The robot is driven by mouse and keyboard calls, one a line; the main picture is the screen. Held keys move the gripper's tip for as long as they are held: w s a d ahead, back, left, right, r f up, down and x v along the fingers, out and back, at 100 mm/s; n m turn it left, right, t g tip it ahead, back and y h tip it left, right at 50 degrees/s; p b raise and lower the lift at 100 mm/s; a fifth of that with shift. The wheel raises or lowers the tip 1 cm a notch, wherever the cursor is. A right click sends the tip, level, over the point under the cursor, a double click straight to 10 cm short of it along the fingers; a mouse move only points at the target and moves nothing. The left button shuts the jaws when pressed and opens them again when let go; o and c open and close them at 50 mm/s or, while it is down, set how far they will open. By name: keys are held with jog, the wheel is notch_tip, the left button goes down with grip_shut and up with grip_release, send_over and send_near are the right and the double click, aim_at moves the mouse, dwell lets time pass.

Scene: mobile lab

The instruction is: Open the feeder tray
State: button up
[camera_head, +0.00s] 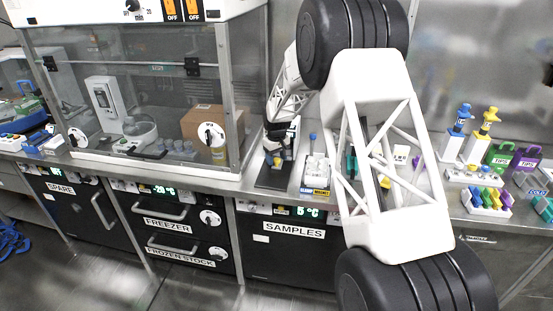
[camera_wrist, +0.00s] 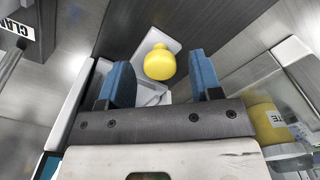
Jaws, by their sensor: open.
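In the wrist view a yellow round knob (camera_wrist: 160,65) stands on a white part (camera_wrist: 175,44), which I take to be the feeder tray. My gripper (camera_wrist: 162,72) is open, with one blue finger pad on each side of the knob and a visible gap on both sides. Nothing is held. How deep the knob sits between the fingers I cannot tell. In the head view my gripper (camera_head: 276,157) is small, over a dark base (camera_head: 272,178) on the bench; the knob and white part cannot be made out there.
A glass-fronted cabinet (camera_head: 140,100) stands close left of my gripper. A labelled block with a blue-topped lever (camera_head: 314,175) is just to the right. A yellow labelled bottle (camera_wrist: 268,122) shows at the wrist view's right. My arm hides the middle of the bench.

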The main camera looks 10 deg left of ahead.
jog(key=shift+f, duration=0.2)
jog(key=shift+c, duration=0.4)
grip_shut()
jog(key=shift+s, duration=0.1)
jog(key=shift+s, duration=7.1)
jog(key=shift+o, duration=0.4)
grip_release()
